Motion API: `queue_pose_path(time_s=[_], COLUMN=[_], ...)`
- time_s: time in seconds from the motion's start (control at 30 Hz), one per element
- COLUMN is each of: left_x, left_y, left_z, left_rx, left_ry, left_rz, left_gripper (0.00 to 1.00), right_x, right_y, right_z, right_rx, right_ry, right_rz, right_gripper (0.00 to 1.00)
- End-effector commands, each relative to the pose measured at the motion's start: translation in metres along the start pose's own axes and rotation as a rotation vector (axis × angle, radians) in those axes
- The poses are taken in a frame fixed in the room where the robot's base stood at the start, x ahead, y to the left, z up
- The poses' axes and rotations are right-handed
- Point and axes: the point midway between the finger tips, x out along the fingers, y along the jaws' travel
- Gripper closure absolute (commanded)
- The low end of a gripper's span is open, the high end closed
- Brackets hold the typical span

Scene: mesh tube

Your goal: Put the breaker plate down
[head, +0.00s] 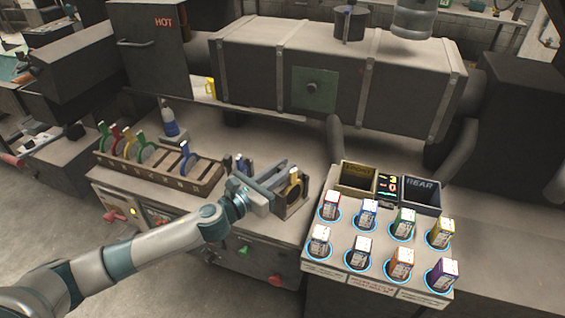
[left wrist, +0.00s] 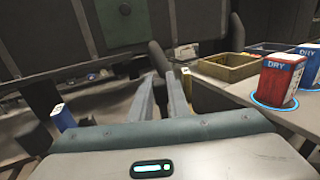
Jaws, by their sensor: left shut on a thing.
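My left gripper (head: 284,176) reaches over the bench from the left and is shut. The breaker plate (head: 294,186), a dark ring with a yellow-tan edge, is upright at its fingertips, at a small grey holder (head: 292,206). Whether it rests in the holder or hangs just above it, I cannot tell. In the left wrist view the two fingers (left wrist: 162,80) lie close together, and a thin yellow strip (left wrist: 187,84) shows just right of them. The fingers hide most of the plate there. My right gripper is not in view.
A slotted rack (head: 160,170) with several coloured-tab rings stands to the left, a bottle (head: 170,125) behind it. At right, a panel (head: 350,247) carries several labelled boxes, with two bins (head: 358,178) (head: 421,194) behind. A large machine barrel (head: 260,70) overhangs the back.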

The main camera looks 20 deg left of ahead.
Motion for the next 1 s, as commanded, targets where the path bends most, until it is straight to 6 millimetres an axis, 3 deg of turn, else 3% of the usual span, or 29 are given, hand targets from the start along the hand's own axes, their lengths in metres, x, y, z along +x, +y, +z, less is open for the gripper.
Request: queue_pose_path(time_s=[0.47, 0.5, 0.57, 1.0], left_x=[0.0007, 0.0001, 0.0001, 0.0000], left_y=[0.0001, 0.0000, 0.0000, -0.0001], left_z=[0.0014, -0.0022, -0.0019, 0.0006], left_rx=[0.001, 0.000, 0.000, 0.001], left_ry=[-0.006, 0.000, 0.000, -0.001], left_rz=[-0.001, 0.000, 0.000, 0.000], left_gripper=[1.00, 0.82, 0.68, 0.66], right_x=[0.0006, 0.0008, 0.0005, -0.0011], right_y=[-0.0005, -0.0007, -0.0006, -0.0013], right_z=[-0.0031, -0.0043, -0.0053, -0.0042], right_rx=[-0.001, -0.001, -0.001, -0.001], right_ry=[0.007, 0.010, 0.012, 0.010], right_rz=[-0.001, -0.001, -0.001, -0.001], right_gripper=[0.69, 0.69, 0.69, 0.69])
